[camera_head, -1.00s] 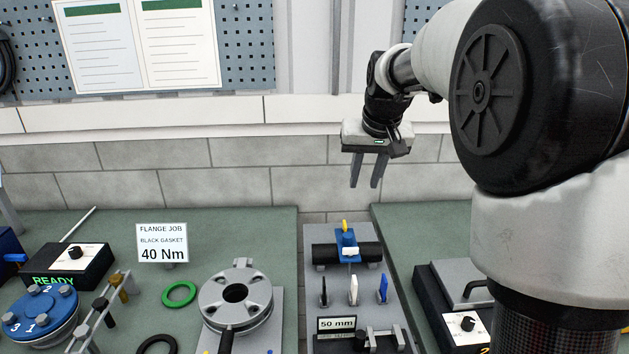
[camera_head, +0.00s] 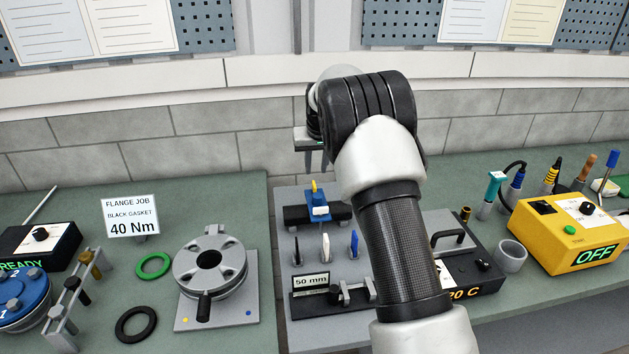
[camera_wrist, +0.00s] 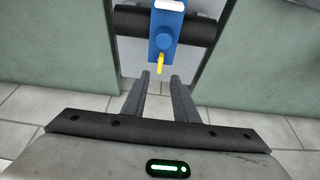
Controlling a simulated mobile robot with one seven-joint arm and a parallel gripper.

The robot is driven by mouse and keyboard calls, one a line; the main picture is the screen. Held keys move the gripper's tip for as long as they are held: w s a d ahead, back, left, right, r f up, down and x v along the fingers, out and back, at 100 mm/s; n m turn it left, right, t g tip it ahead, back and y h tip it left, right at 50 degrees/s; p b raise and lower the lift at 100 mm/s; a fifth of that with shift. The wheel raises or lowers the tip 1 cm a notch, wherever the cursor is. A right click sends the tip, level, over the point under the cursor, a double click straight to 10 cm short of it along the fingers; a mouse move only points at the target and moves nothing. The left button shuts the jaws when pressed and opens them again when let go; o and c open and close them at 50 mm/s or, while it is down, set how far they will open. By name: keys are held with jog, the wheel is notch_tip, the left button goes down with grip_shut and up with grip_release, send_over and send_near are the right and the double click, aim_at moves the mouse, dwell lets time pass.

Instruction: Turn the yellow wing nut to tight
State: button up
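The yellow wing nut (camera_head: 314,186) sits at the back end of a blue clamp (camera_head: 318,206) mounted on a black horizontal cylinder (camera_head: 297,215). In the wrist view the yellow wing nut (camera_wrist: 160,63) points toward my gripper, below the blue clamp (camera_wrist: 164,32). My gripper (camera_wrist: 158,78) is open and empty, its two fingers apart, with the wing nut just beyond the tips in the picture and in line with the gap. In the head view my gripper (camera_head: 315,162) hangs behind and above the clamp, partly hidden by my arm.
In front of the clamp stand small black, white and blue upright pieces and a 50 mm sign (camera_head: 311,281). A flange (camera_head: 210,265) with a black handle is at left. A dark box (camera_head: 465,265) and a yellow OFF box (camera_head: 570,232) stand at right.

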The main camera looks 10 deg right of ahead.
aim_at(314, 184)
jog(key=x, duration=0.8)
jog(key=shift+w+f+p, duration=0.15)
jog(key=shift+f+p, duration=0.1)
jog(key=shift+p, duration=0.15)
grip_shut()
